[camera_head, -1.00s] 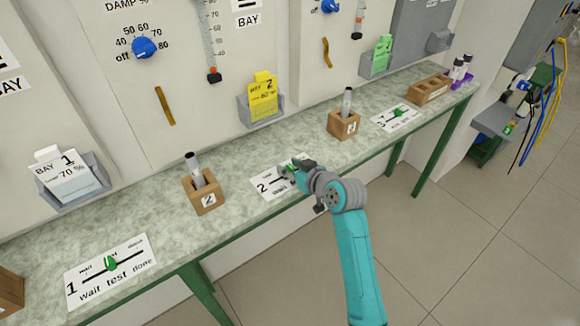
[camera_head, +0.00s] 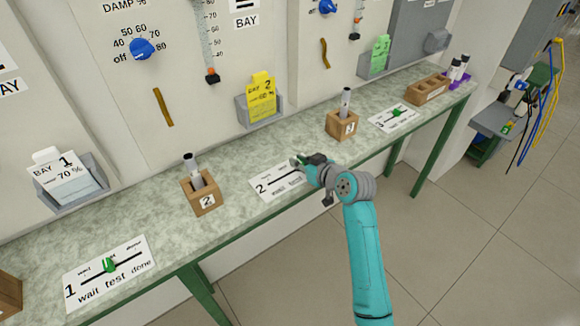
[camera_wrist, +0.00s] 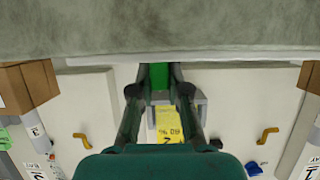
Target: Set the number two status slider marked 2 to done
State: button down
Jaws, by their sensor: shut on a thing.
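The number two slider is a white card (camera_head: 268,190) marked 2 with a black track, lying on the bench. Its right end, with the done side, is partly covered by my gripper (camera_head: 299,162). My gripper reaches in from the right and is shut on the slider's green knob, near the right end of the track. In the wrist view the green knob (camera_wrist: 158,76) sits between the two dark fingers of my gripper (camera_wrist: 159,68). The exact knob position against the done mark is hidden.
A wooden block marked 2 (camera_head: 206,201) holding a grey rod stands left of the card, and another block (camera_head: 342,124) stands to the right. Slider cards 1 (camera_head: 85,284) and 3 (camera_head: 382,122) lie farther along. A yellow bay card (camera_head: 262,95) hangs behind.

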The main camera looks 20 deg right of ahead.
jog(key=shift+w+d, duration=0.2)
jog(key=shift+d, duration=0.4)
jog(key=shift+w+d, duration=0.15)
jog(key=shift+d, duration=0.45)
jog(key=c, duration=1.1)
grip_release()
jog(key=shift+d, duration=0.1)
jog(key=v, duration=1.2)
